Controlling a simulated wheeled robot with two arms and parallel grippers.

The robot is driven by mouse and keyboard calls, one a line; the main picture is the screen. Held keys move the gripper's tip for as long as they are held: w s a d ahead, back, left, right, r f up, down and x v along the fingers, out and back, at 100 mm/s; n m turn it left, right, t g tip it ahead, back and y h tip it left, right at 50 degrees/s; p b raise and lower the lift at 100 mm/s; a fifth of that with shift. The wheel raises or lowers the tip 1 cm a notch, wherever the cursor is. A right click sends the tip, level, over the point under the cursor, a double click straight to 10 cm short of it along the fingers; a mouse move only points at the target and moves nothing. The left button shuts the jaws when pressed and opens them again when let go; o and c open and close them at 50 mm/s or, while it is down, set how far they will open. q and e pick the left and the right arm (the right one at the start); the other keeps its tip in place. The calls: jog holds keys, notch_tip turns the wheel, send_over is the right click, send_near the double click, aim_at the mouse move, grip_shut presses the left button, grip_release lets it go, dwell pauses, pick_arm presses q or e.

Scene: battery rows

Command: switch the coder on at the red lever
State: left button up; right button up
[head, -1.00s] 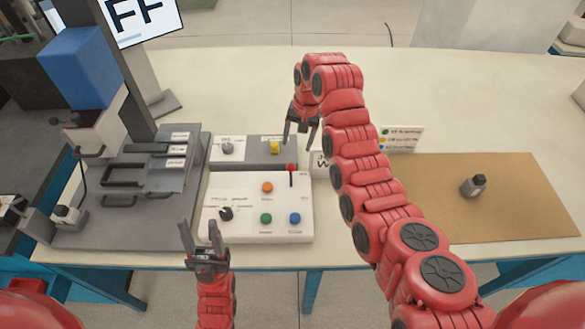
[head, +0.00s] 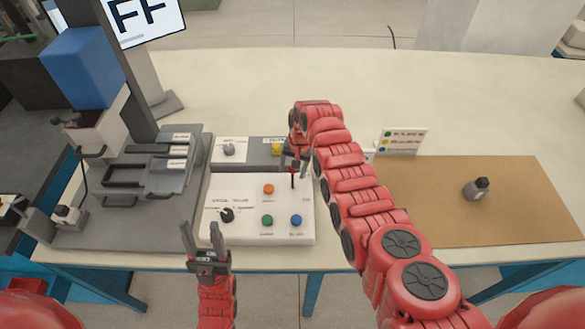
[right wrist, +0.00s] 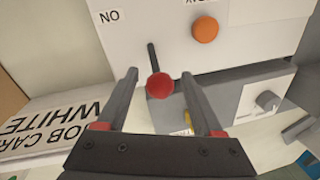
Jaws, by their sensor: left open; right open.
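The red lever (head: 292,181) stands at the upper right of the white control panel (head: 240,238); its dark shaft shows, and my right gripper partly hides its top in the head view. In the right wrist view, the lever's red ball (right wrist: 160,86) appears between the two fingers, with the shaft running up toward the panel near the "ON" label. My right gripper (head: 294,162) is open around or just short of the ball; contact cannot be told. My left gripper (head: 201,233) is open and empty in front of the panel's lower left.
The panel carries orange (head: 268,189), green (head: 267,220) and blue (head: 296,220) buttons and a black knob (head: 227,215). A grey box (head: 262,158) with a yellow button adjoins behind. A brown mat (head: 510,190) with a small grey object lies right. The back table is clear.

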grip_shut()
dwell(0.3)
dwell(1.1)
